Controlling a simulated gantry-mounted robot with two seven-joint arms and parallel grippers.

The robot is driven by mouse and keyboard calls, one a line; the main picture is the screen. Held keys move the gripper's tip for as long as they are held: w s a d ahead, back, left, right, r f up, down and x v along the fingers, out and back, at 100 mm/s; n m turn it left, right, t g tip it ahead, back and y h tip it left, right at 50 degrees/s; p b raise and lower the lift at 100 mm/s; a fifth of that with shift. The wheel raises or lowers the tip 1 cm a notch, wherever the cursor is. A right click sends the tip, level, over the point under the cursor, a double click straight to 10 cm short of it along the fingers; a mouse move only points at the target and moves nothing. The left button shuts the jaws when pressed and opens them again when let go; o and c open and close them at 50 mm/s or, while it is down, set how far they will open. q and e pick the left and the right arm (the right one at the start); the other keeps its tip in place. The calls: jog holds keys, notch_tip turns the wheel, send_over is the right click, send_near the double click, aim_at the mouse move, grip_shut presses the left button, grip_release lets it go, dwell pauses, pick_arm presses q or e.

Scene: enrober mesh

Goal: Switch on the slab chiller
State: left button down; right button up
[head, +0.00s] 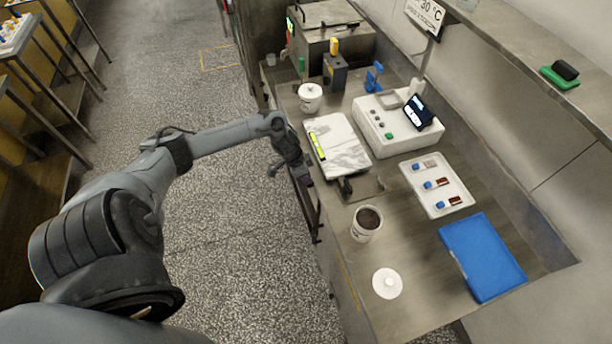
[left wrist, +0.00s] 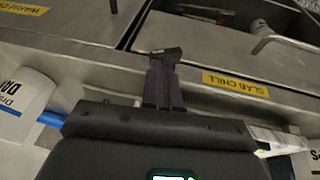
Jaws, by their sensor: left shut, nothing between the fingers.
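A yellow label reading "SLAB CHILL" (left wrist: 235,83) is on a bare metal face in the left wrist view. In the head view a pale marbled slab (head: 345,143) with a yellow-green strip lies on the bench. My left gripper (head: 303,178) is at the bench's left edge, beside the slab's near left side. In the left wrist view the left gripper (left wrist: 165,80) is shut and empty, its dark fingers left of the label. A dark piece shows at their tips; I cannot tell whether they touch a switch. My right gripper is not in view.
A scraper with a dark handle (head: 345,186) lies close by on the bench. A cup of brown stuff (head: 366,222), white lid (head: 387,283), blue tray (head: 480,257), white tray with small samples (head: 436,184) and a white instrument (head: 395,125) stand around.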

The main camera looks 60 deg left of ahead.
pick_arm(q)
jog(key=shift+d+y+p, duration=0.15)
jog(key=shift+y+p, duration=0.15)
jog(key=shift+p, duration=0.25)
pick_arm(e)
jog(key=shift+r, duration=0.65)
